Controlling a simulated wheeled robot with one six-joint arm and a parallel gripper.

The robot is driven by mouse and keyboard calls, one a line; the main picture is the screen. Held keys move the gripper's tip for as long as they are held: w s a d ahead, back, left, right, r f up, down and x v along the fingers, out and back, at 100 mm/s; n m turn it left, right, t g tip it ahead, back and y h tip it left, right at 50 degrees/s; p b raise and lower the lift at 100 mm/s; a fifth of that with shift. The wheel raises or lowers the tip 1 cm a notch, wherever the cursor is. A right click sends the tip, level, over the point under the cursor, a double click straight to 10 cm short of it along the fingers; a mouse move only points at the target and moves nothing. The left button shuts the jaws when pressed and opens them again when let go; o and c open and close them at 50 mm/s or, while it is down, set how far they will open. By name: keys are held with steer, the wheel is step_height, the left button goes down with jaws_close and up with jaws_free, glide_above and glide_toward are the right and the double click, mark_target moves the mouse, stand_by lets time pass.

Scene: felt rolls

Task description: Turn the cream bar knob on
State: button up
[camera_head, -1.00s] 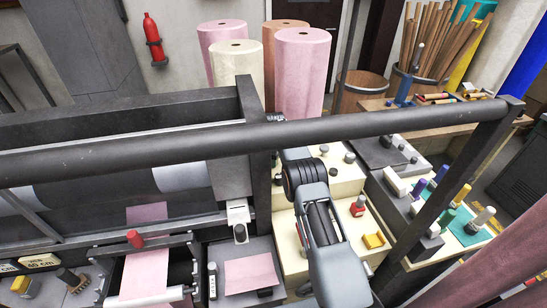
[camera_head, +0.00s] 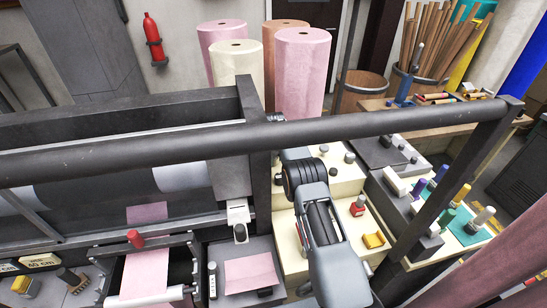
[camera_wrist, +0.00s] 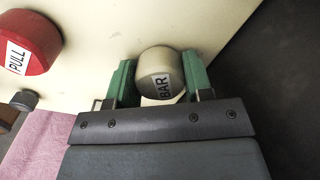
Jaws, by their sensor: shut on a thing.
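The knob stands out from a cream panel (camera_wrist: 105,35). In the head view my arm covers the knob and the fingertips, so neither can be made out there.
A red "PULL" knob (camera_wrist: 30,42) sits left of my gripper in the wrist view, with a small dark knob (camera_wrist: 24,100) below it. Pink felt (camera_wrist: 45,145) lies at lower left. In the head view a dark rail (camera_head: 380,122) crosses near my arm.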

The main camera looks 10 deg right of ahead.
steer(key=m, duration=0.6)
steer(key=shift+s+f, duration=0.1)
steer(key=shift+f, duration=0.15)
steer(key=o, duration=0.9)
steer(key=shift+o, duration=0.2)
steer(key=shift+r, duration=0.2)
steer(key=shift+r+p, duration=0.8)
steer(key=shift+r, duration=1.65)
